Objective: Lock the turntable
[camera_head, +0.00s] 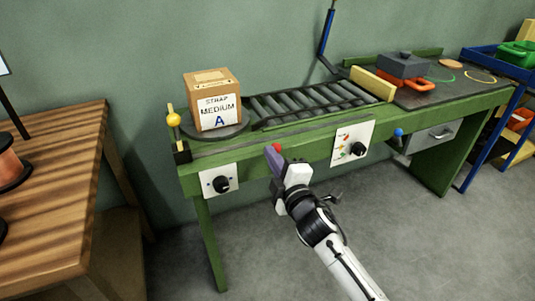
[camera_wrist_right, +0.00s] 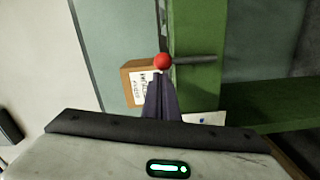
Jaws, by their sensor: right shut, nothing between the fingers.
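The turntable (camera_head: 243,131) is a dark round disc at the left end of the green bench, partly hidden under a cardboard box (camera_head: 212,98) marked "MEDIUM A". A yellow ball knob (camera_head: 173,119) stands on a dark post beside it. My right gripper (camera_head: 270,152) is shut and empty in front of the bench's front rail. In the right wrist view, a red ball knob (camera_wrist_right: 162,61) on a dark rod shows just past the fingertips (camera_wrist_right: 160,84); contact cannot be told. Which knob locks the turntable is unclear.
Rollers (camera_head: 310,102) run right from the turntable to a yellow bar (camera_head: 372,84). Two white panels with black dials, the left (camera_head: 220,181) and right (camera_head: 352,143), hang on the front. A wooden table (camera_head: 60,150) stands at left. Floor in front is clear.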

